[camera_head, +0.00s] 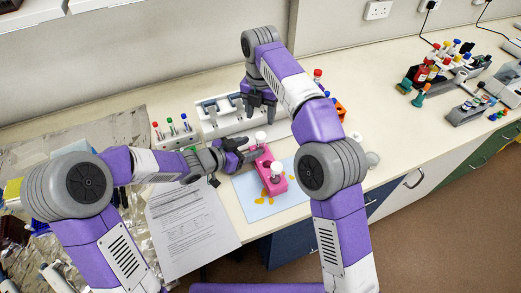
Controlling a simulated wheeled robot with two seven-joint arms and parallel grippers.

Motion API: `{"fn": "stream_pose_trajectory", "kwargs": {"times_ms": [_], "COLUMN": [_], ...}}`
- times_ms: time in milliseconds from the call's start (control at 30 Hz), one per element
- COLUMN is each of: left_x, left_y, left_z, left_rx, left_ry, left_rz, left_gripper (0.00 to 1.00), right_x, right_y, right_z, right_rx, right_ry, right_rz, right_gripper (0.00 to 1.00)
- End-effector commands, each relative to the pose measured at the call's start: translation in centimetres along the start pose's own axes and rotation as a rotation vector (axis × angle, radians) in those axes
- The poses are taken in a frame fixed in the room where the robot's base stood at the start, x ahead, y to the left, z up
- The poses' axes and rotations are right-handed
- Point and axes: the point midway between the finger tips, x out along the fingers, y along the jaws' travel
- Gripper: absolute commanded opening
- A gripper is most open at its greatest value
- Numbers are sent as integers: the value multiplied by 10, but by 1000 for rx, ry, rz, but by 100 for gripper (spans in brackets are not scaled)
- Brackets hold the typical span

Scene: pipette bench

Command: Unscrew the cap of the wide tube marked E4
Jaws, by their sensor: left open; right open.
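A pink rack (268,166) stands on a light blue mat (258,208) and holds wide tubes with white caps. One white cap (260,136) is at the rack's far end, another white cap (276,169) at its near end. The E4 mark cannot be read, so I cannot tell which tube bears it. My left gripper (246,150) is open, reaching in from the left close beside the far end of the rack; contact cannot be told. My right gripper (261,110) is open and points down behind the rack, in front of the white stand, with nothing visible between its fingers.
A white stand (222,122) is behind the rack. A small rack with colour-capped tubes (172,131) is at its left. A printed sheet (190,225) lies left of the mat. More coloured tubes (438,68) stand far right. The bench between (385,120) is mostly clear.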

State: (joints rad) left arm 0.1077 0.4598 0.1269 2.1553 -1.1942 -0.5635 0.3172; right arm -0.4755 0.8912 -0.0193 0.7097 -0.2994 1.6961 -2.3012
Motion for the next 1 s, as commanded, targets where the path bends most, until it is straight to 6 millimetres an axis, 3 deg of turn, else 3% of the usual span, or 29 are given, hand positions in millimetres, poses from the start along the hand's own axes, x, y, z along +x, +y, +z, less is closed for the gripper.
{"fn": "stream_pose_trajectory", "kwargs": {"times_ms": [300, 700, 767, 1000], "left_x": [46, 56, 55, 55], "left_y": [0, 0, 0, 0], "left_z": [0, 0, 0, 0], "left_rx": [1, 1, 1, 0], "left_ry": [-2, -1, -1, -1], "left_rz": [1, -1, -1, 0], "left_gripper": [59, 59, 53, 16], "right_x": [0, 0, 0, 0], "right_y": [0, 0, 0, 0], "right_z": [0, 0, 0, 0], "right_rx": [0, 0, 0, 0], "right_ry": [0, 0, 0, 0], "right_rz": [0, 0, 0, 0], "right_gripper": [56, 56, 56, 56]}}
